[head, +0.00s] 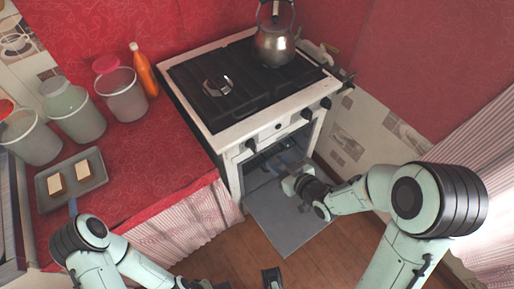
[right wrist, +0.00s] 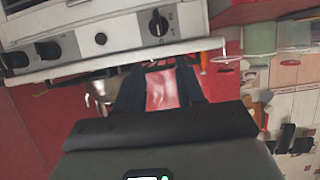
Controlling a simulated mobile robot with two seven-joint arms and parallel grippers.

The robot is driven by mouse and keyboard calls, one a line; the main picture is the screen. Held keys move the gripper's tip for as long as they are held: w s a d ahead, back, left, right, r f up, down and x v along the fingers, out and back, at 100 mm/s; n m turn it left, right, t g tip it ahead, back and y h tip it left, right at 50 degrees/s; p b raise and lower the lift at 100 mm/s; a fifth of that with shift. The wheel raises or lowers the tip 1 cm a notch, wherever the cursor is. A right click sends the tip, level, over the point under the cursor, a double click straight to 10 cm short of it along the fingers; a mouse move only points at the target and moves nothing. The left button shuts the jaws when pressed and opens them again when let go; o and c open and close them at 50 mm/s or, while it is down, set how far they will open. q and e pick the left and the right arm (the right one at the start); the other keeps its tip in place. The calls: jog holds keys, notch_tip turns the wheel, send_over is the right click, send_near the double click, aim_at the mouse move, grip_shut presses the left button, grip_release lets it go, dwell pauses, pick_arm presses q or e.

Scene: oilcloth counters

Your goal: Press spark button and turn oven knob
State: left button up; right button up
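The white stove (head: 226,137) has a front panel with a dark knob (head: 250,146) at the left. A small round button (head: 278,126) sits beside it, with more dark knobs (head: 307,113) to the right. The right wrist view is upside down and shows the marked left knob (right wrist: 158,25), the button (right wrist: 100,38) and another knob (right wrist: 48,50). My right gripper (head: 290,183) is in front of the oven opening, below the panel, apart from knob and button. Its fingers (right wrist: 161,88) are apart and empty. My left gripper (head: 238,282) is partly cut off at the bottom edge.
The oven door (head: 284,222) hangs open below the right gripper. A kettle (head: 275,45) stands on the stove top. The red counter (head: 150,165) at left holds canisters (head: 74,112), an orange bottle (head: 145,72) and a tray (head: 96,155) with bread pieces.

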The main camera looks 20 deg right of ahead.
aim_at(255, 145)
jog(key=x, duration=1.3)
jog(key=shift+w+f, duration=0.1)
jog(key=shift+w, duration=0.05)
grip_shut()
